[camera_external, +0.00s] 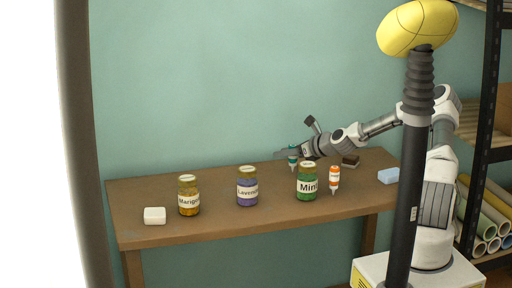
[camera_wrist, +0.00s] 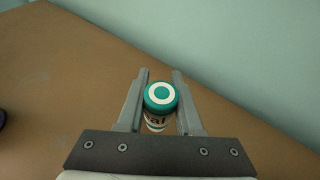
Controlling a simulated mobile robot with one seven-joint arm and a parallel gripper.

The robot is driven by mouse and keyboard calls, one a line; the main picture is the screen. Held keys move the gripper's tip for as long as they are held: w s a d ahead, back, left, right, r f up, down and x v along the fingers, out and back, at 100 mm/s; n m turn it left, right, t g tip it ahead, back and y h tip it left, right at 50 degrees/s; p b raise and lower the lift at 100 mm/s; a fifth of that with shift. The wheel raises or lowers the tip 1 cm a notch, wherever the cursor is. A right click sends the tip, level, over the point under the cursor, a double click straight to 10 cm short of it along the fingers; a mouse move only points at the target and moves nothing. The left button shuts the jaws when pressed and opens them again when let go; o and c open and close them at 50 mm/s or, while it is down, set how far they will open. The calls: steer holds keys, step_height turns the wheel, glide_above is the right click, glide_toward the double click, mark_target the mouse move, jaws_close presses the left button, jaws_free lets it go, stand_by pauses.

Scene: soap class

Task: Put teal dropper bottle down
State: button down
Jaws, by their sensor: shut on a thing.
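The teal dropper bottle (camera_wrist: 160,96) is between my two fingers in the wrist view, its teal cap with a white ring facing the camera and part of its label showing below. In the external view the teal dropper bottle (camera_external: 293,158) hangs upright at my gripper (camera_external: 284,154), behind the green jar. My gripper (camera_wrist: 160,88) is shut on it near the cap. The wooden table (camera_external: 140,192) lies beneath. Whether the bottle's lower end touches the table cannot be told.
Jars labelled Marigold (camera_external: 188,196), Lavender (camera_external: 247,187) and Mint (camera_external: 307,183) stand along the table. An orange dropper bottle (camera_external: 334,177) is right of Mint. A white block (camera_external: 154,215), a brown block (camera_external: 350,160) and a blue block (camera_external: 388,176) lie there too. The back left is clear.

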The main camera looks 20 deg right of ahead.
steer(key=shift+f, duration=0.25)
steer(key=shift+f, duration=0.1)
steer(key=c, duration=0.6)
jaws_free()
steer(key=shift+r, duration=0.2)
steer(key=shift+s+d+r, duration=0.15)
steer(key=p+v, duration=0.2)
steer(key=v, duration=0.9)
steer(key=shift+s+d, duration=0.15)
steer(key=shift+s, duration=0.1)
